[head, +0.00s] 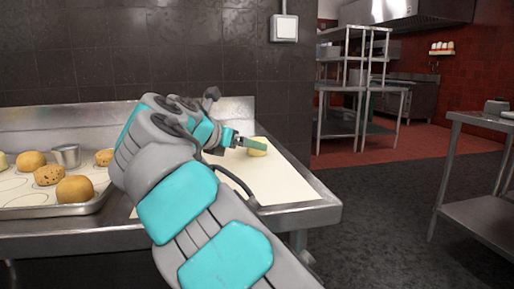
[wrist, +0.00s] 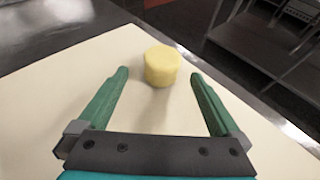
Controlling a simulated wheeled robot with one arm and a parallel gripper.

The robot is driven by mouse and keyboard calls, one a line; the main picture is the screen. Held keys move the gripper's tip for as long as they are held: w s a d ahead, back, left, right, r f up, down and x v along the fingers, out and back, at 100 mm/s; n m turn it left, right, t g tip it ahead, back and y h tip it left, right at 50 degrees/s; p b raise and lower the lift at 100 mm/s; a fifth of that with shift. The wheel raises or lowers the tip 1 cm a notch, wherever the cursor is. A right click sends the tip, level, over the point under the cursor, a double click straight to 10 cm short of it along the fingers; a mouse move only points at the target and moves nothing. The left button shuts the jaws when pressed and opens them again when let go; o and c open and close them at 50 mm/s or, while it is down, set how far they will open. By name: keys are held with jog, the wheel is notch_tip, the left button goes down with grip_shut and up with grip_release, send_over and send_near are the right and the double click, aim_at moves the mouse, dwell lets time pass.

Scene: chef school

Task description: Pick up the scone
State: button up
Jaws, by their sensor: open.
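The scone is a pale yellow, short round piece (wrist: 162,66) standing on a cream sheet (wrist: 60,80) on the metal table. In the wrist view it sits just beyond the fingertips, between their lines and a little right of centre. My gripper (wrist: 157,77) is open and empty, its two green fingers apart on either side of the space before the scone. In the head view the scone (head: 257,148) shows at the gripper's end, partly hidden by a green finger. Whether a finger touches it cannot be told there.
A metal tray (head: 62,210) with several brown buns and a small metal cup (head: 66,155) stands at the left of the table. A dark tiled wall (head: 100,60) rises behind. The sheet around the scone is otherwise clear; the table edge is to its right.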

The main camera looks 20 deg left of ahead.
jog(key=x, duration=0.5)
jog(key=shift+d+f, duration=0.1)
jog(key=shift+d, duration=0.05)
jog(key=c, duration=1.4)
